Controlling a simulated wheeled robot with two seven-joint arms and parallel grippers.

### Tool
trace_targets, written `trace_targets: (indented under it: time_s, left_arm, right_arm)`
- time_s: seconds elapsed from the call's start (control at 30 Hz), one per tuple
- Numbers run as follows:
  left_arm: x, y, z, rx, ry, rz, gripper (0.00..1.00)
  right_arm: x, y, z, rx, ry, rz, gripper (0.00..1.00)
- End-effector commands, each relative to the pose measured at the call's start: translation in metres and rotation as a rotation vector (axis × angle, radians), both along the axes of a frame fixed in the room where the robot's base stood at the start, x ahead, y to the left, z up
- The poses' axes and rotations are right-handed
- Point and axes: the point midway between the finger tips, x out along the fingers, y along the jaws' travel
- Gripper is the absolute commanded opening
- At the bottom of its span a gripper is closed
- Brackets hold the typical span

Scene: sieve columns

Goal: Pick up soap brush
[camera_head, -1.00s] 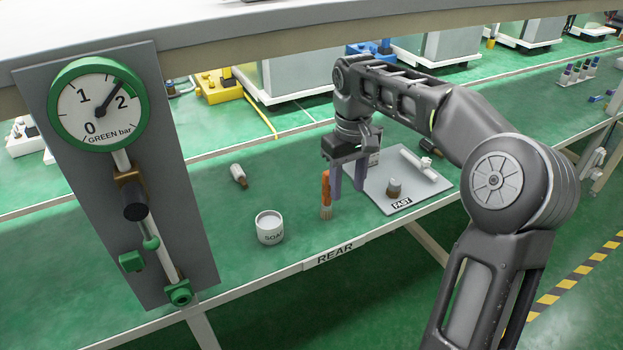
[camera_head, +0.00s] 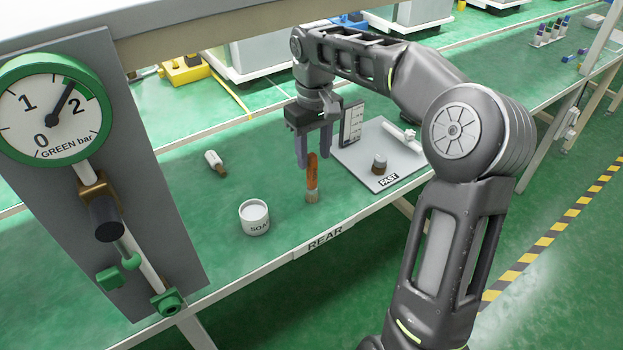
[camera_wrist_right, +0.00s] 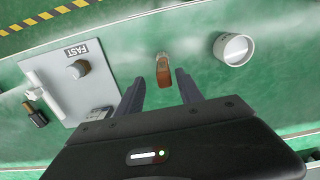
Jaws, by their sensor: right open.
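The white soap cup (camera_head: 254,218) stands left of the brush. My left gripper is not in view.
A grey board (camera_head: 365,178) marked FAST carries a small brown-and-white item (camera_head: 379,163) and a white fitting. A small white bottle (camera_head: 215,163) lies behind the cup. A gauge panel (camera_head: 130,170) rises at the left. Table around the brush is clear.

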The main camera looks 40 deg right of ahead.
Motion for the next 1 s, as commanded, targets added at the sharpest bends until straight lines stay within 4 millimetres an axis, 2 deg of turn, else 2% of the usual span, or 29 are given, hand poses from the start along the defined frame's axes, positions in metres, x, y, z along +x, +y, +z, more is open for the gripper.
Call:
trace_targets:
  time_s: [0.13, 0.47, 0.57, 0.8, 1.0]
  left_arm:
    - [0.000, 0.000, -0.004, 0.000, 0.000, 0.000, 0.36]
    - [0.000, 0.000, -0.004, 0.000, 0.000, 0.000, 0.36]
    - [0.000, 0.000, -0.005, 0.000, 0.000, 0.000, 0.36]
    - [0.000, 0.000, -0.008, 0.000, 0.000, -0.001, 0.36]
    - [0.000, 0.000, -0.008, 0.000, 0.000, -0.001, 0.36]
  right_arm:
    - [-0.001, 0.000, -0.015, 0.000, 0.001, 0.000, 0.44]
    - [0.000, 0.000, -0.017, 0.000, 0.000, 0.000, 0.44]
    - [-0.002, 0.002, -0.026, 0.001, 0.002, 0.000, 0.44]
    - [-0.004, 0.007, -0.059, 0.000, 0.001, 0.000, 0.44]
    - [-0.003, 0.007, -0.067, 0.000, -0.001, -0.001, 0.44]
